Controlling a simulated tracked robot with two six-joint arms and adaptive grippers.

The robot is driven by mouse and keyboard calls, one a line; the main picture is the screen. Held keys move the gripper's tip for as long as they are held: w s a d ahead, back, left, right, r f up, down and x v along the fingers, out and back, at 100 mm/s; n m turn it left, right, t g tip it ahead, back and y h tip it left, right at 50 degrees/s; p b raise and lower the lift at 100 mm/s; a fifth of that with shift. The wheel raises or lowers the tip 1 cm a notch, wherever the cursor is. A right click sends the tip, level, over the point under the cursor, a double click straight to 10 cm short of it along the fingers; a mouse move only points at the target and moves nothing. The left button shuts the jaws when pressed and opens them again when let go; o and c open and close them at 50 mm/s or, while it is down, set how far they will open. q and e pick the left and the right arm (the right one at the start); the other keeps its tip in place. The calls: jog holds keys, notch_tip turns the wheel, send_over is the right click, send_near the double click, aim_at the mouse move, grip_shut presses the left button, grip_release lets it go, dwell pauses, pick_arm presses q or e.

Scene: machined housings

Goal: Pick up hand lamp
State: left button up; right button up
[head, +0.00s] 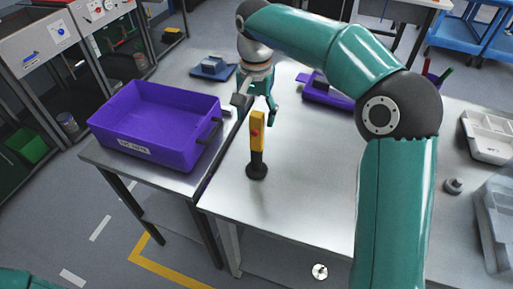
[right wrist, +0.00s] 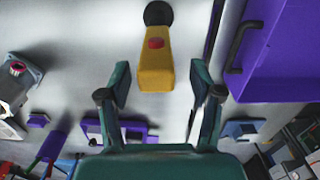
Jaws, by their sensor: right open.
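The hand lamp (head: 257,145) is a yellow, upright block with a red button and a black round base. It stands on the metal table near its left edge. My right gripper (head: 259,108) is open just behind the lamp's top in the head view. In the right wrist view the lamp (right wrist: 155,50) lies ahead, with its yellow end reaching between the two spread fingers of the gripper (right wrist: 160,78). No contact between fingers and lamp can be made out. My left gripper is not in view.
A purple bin (head: 150,150) with handles sits on a side table left of the lamp. Behind are a blue-grey part on a tray (head: 212,68) and a purple holder (head: 325,95). White trays (head: 490,135) and a small grey part (head: 453,186) are at right. The table's front middle is clear.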

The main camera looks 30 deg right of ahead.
aim_at(257, 129)
jog(key=f, duration=0.3)
jog(key=shift+s+f, duration=0.25)
jog(key=shift+s, duration=0.05)
jog(key=shift+w+f, duration=0.1)
jog(key=shift+f, duration=0.55)
grip_shut()
